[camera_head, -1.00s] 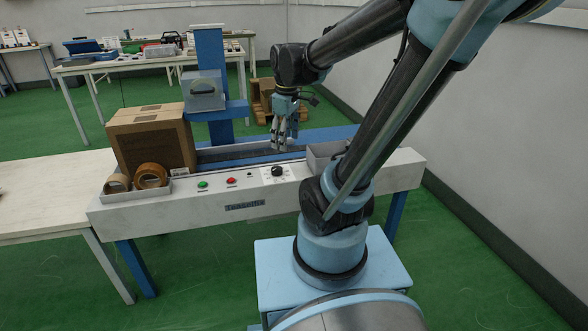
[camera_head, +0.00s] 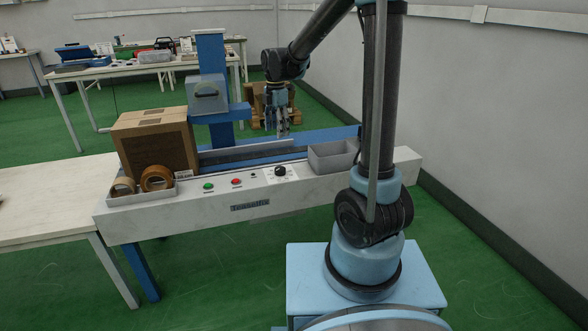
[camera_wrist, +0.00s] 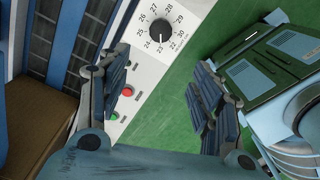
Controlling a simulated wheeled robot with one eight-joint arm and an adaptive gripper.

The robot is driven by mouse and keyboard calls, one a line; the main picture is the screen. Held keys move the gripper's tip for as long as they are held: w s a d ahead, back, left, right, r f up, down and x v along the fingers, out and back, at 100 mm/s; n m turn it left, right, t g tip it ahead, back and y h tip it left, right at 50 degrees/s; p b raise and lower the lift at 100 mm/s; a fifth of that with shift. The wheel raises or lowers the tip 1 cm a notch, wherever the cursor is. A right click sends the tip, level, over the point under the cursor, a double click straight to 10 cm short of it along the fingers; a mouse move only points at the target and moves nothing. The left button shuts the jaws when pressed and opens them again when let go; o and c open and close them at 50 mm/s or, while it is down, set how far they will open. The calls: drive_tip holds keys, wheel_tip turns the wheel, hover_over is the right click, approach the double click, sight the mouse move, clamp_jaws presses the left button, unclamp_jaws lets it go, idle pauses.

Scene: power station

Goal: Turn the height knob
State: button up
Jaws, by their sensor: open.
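The height knob (camera_head: 280,171) is a black dial on the white front panel of the machine (camera_head: 330,183). In the wrist view the knob (camera_wrist: 161,30) shows with a numbered scale around it, its white pointer toward about 23. My gripper (camera_head: 283,128) points down above the machine's bed, behind and above the knob. In the wrist view my gripper (camera_wrist: 165,95) has its two fingers wide apart, with nothing between them. The knob lies beyond the fingertips, apart from them.
A green button (camera_head: 208,186) and a red button (camera_head: 236,181) sit left of the knob. A cardboard box (camera_head: 155,143), tape rolls (camera_head: 157,178) and a grey bin (camera_head: 333,157) are on the machine. A blue column (camera_head: 211,60) stands behind.

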sight(280, 168)
drive_tip(key=f, duration=1.2)
drive_tip(key=w+f, duration=0.1)
drive_tip(key=f, duration=0.5)
drive_tip(key=shift+d, duration=0.3)
